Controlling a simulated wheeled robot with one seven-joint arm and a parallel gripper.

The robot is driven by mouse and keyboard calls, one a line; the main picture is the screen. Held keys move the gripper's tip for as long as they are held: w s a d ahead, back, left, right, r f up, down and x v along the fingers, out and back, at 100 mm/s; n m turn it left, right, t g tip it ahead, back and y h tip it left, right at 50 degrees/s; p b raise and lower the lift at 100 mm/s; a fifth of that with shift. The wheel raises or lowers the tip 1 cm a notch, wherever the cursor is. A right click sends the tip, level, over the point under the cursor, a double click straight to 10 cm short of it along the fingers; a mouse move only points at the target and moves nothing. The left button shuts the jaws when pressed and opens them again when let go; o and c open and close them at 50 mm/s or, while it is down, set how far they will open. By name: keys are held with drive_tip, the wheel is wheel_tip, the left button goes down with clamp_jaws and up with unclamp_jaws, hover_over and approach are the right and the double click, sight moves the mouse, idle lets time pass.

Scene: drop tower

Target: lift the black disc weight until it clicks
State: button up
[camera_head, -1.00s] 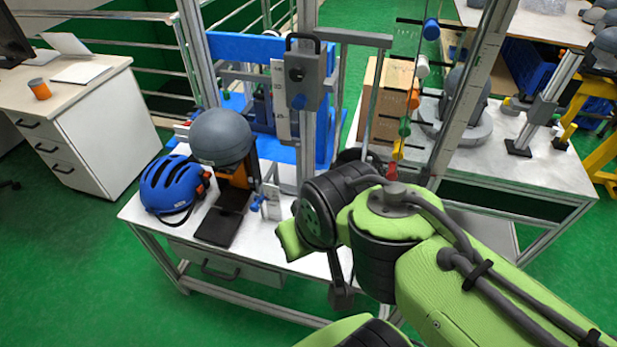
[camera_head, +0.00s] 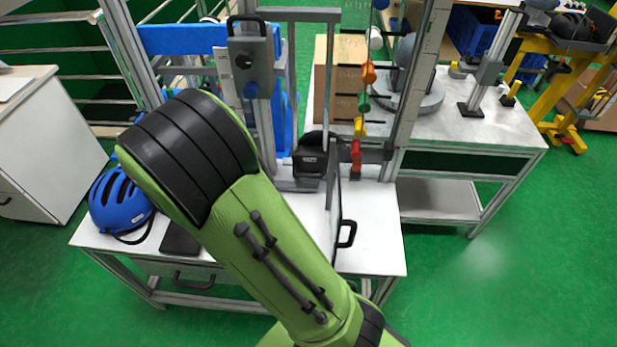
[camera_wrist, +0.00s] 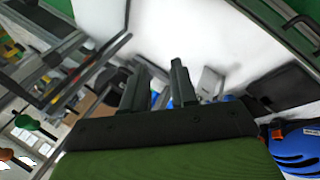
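In the head view, a dark rounded block with a pale label (camera_head: 311,156) stands low in the drop tower, between its posts. It may be the black disc weight, but I cannot make out a disc shape. A grey block with a black loop handle (camera_head: 250,58) sits higher on the tower. My gripper is hidden behind my arm in the head view. In the wrist view, my gripper (camera_wrist: 163,82) has its two dark fingers apart, with nothing visible between them. It is over the white table, with a small grey block (camera_wrist: 209,84) beyond the fingertips.
A clear panel with a black handle (camera_head: 347,234) stands edge-on at the tower's front. A blue helmet (camera_head: 120,203) and a black plate (camera_head: 180,240) lie left. Coloured pieces (camera_head: 364,103) hang at the right post. The white tabletop's right front (camera_head: 375,250) is clear.

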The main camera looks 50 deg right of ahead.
drive_tip(key=w+d+f+n+h, duration=0.1)
drive_tip(key=d+f+n+h, duration=0.1)
drive_tip(key=d+f+h, duration=0.4)
drive_tip(key=n+t+h+b, duration=0.2)
drive_tip(key=n+t+h, duration=0.2)
drive_tip(key=n, duration=0.1)
approach(310, 175)
drive_tip(key=x, duration=0.3)
drive_tip(key=b+x, duration=0.1)
drive_tip(key=x, duration=0.6)
drive_tip(key=shift+w+f, duration=0.1)
drive_tip(key=shift+f, duration=0.3)
drive_tip(key=shift+c, duration=0.3)
clamp_jaws()
